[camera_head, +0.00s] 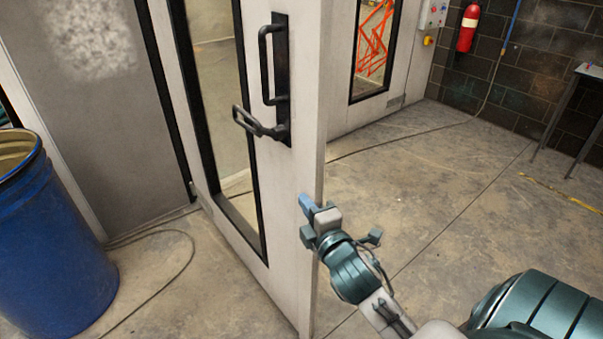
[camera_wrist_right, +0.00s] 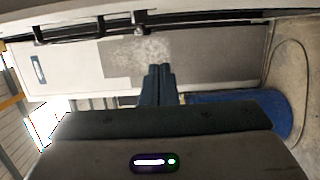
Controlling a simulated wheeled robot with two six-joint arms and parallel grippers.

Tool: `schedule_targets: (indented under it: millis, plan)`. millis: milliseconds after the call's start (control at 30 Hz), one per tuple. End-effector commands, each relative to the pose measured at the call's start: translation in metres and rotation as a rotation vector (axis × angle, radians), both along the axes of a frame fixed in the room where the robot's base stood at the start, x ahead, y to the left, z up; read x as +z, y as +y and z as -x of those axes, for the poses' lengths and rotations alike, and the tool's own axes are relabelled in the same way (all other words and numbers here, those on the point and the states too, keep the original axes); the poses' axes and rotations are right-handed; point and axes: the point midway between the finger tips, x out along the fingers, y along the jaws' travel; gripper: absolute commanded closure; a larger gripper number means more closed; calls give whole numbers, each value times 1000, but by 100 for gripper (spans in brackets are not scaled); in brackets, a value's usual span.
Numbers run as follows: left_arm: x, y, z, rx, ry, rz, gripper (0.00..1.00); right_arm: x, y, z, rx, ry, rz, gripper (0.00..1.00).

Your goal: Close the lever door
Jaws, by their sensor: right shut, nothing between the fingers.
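The white lever door (camera_head: 295,210) stands ajar in the head view, its free edge toward me. It has a tall glass pane, a black pull handle (camera_head: 266,65) and a black lever (camera_head: 256,125) that sticks out to the left. My right gripper (camera_head: 306,204) is at the door's free edge, well below the lever. Its blue fingertips overlap the door face in the picture; I cannot tell if they touch it. In the right wrist view the fingers (camera_wrist_right: 158,84) are together with nothing between them. My left gripper is not in view.
A blue barrel (camera_head: 55,235) stands at left and shows in the right wrist view (camera_wrist_right: 265,108). A hose (camera_head: 185,240) lies on the floor near it. A fire extinguisher (camera_head: 467,28) hangs on the back wall. A table (camera_head: 590,72) stands at far right. Floor right of the door is clear.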

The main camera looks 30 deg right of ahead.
Motion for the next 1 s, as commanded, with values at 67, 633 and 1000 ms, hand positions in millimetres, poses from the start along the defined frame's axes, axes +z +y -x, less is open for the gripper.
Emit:
schedule_targets:
  millis: [67,633,1000]
  plan:
    - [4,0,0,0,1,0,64,4,-1,-5,-1,-2,3,100]
    - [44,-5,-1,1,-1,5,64,3,-30,-98,0,3,9,100]
    - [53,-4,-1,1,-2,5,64,1,-56,-99,1,1,1,100]
